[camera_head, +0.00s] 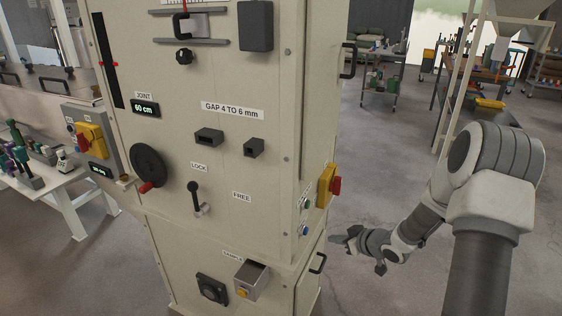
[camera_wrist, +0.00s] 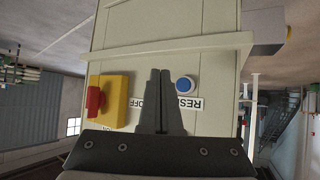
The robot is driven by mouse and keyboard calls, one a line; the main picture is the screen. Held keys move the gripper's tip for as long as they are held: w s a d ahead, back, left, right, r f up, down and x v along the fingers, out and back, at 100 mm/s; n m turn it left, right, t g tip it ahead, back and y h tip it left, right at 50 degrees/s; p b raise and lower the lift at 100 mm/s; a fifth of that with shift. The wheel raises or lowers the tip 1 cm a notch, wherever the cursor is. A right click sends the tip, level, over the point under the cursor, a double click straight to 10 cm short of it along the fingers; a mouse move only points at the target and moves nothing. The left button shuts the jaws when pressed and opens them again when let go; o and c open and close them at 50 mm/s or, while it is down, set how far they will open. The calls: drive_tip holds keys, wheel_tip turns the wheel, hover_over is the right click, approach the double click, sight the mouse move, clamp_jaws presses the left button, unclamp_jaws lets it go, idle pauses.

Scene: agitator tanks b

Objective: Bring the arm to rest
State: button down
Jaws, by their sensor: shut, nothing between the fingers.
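My gripper (camera_head: 338,240) is at the end of my outstretched arm, right of the tall cream cabinet (camera_head: 230,150) in the head view. The wrist view shows the fingers (camera_wrist: 160,85) shut and empty, pointing toward the cabinet's side. In that view, which is upside down, a blue button (camera_wrist: 185,84) is just right of the fingertips. A yellow switch with a red knob (camera_wrist: 108,100) is left of them. I cannot tell whether the fingers touch the panel.
The cabinet has a dark handwheel (camera_head: 147,165), a lock lever (camera_head: 195,195) and a side handle (camera_head: 318,263). A white bench (camera_head: 65,185) with coloured items stands at left. Open floor (camera_head: 375,140) lies behind my arm, with carts (camera_head: 385,75) farther back.

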drive_tip(key=s+d+r+m+h, duration=0.15)
drive_tip(key=s+r+h, duration=0.25)
drive_tip(key=r, duration=0.6)
drive_tip(key=s+d+r+m+h, duration=0.1)
drive_tip(key=s+r+m+h, duration=0.2)
drive_tip(key=r, duration=0.8)
drive_tip(key=s+a+r+m+g+y, duration=0.1)
drive_tip(key=s+a+r, duration=0.15)
drive_tip(key=s, duration=0.65)
drive_tip(key=s+a+r+g, duration=0.2)
drive_tip(key=s+a, duration=0.2)
drive_tip(key=s, duration=0.4)
drive_tip(key=s+a+r+m+g+y, duration=0.15)
drive_tip(key=s+a, duration=0.25)
drive_tip(key=s, duration=0.5)
wheel_tip(320, 180, up, 14)
drive_tip(key=n+p, duration=0.1)
drive_tip(key=p, duration=1.2)
drive_tip(key=shift+w+d+t+h+p, duration=0.15)
drive_tip(key=shift+w+t+h+p, duration=0.1)
drive_tip(key=shift+t+h+p, duration=0.15)
